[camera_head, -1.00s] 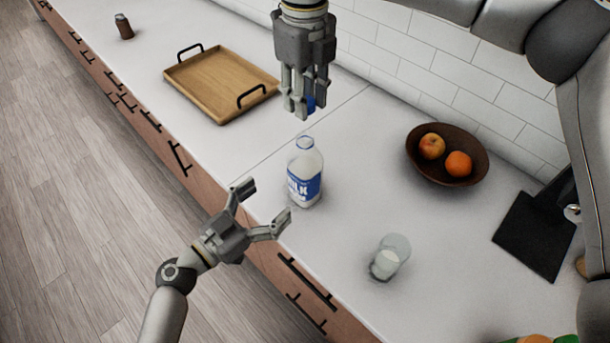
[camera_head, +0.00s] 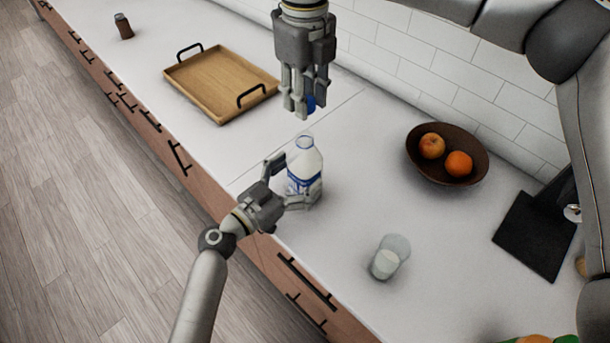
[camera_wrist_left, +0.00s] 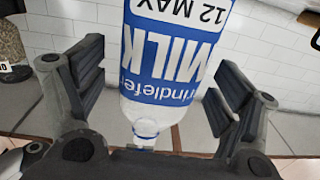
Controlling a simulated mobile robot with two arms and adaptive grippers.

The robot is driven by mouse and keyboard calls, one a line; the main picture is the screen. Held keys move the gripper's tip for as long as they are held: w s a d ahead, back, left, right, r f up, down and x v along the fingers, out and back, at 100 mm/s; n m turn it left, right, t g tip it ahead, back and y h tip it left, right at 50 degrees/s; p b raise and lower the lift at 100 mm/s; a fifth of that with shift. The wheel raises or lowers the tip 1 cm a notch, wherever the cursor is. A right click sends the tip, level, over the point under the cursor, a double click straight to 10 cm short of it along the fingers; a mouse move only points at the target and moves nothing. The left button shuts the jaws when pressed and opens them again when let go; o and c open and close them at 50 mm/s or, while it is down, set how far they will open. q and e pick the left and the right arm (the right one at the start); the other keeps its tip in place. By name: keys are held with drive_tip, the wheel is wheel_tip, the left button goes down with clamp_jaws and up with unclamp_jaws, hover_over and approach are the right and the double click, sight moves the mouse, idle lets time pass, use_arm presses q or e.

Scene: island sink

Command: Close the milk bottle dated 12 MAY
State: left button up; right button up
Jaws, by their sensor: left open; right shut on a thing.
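The milk bottle (camera_head: 306,163) stands upright and uncapped on the white counter. Its blue label reads MILK and 12 MAY, upside down, in the left wrist view (camera_wrist_left: 165,60). My left gripper (camera_head: 290,184) is open, with its fingers around the bottle's sides; in the wrist view gaps show between the pads and the bottle. My right gripper (camera_head: 303,112) is shut on a small blue cap (camera_head: 311,103) and holds it above and behind the bottle, apart from its open neck. The fingers hide part of the cap.
A glass with milk (camera_head: 387,262) stands to the right of the bottle. A brown bowl (camera_head: 420,172) with fruit is at the back right. A wooden tray (camera_head: 205,85) lies at the back left. A tiled wall bounds the counter behind.

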sight(305, 136)
use_arm(q)
drive_tip(key=shift+x, duration=1.25)
drive_tip(key=shift+c, duration=0.2)
drive_tip(key=c, duration=1.5)
use_arm(e)
drive_tip(key=shift+f, duration=2.45)
drive_tip(key=shift+f, duration=0.9)
drive_tip(key=shift+f, duration=0.55)
